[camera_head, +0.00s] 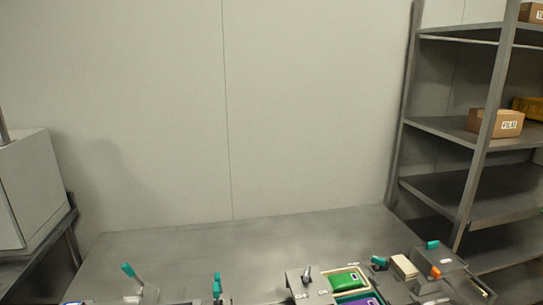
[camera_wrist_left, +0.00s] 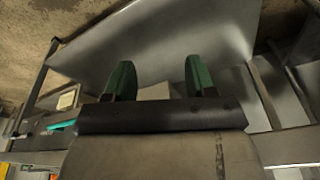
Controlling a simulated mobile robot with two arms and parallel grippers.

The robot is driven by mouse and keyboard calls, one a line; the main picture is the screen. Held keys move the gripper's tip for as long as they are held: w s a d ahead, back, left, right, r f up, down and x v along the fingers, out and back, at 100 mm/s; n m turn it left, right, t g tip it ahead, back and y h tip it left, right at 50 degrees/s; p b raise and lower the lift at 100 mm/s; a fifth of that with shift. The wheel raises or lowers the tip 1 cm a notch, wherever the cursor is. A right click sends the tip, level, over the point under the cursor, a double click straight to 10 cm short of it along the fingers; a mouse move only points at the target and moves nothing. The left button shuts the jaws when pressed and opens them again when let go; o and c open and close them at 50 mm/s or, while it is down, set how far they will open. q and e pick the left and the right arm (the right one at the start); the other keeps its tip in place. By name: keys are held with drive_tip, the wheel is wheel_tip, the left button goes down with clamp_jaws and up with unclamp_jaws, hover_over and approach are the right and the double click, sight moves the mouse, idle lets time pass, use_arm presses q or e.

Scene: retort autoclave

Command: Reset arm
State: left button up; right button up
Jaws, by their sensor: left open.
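My left gripper (camera_wrist_left: 158,82) shows in the left wrist view, with two dark green fingers standing apart. Nothing is visible between its fingers. Behind the fingers is a smooth grey metal surface (camera_wrist_left: 165,45). I cannot make out either of my grippers in the head view.
A metal table (camera_head: 240,245) carries, along the lower edge, teal-handled devices (camera_head: 128,270), a tray with a green pack (camera_head: 343,281) and a purple pack, and a grey device with an orange knob (camera_head: 436,272). A shelf rack (camera_head: 480,130) stands right, a white cabinet (camera_head: 30,190) left. The table's back is clear.

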use_arm(q)
drive_tip(key=s+f+g+b, duration=0.1)
drive_tip(key=s+f+b, duration=0.35)
drive_tip(key=f, duration=1.55)
drive_tip(key=s+a+f, duration=0.3)
drive_tip(key=s+f, duration=0.8)
drive_tip(key=s, duration=0.3)
drive_tip(key=shift+s+f+g, duration=0.15)
drive_tip(key=shift+f+g, duration=0.1)
drive_tip(key=shift+g, duration=0.15)
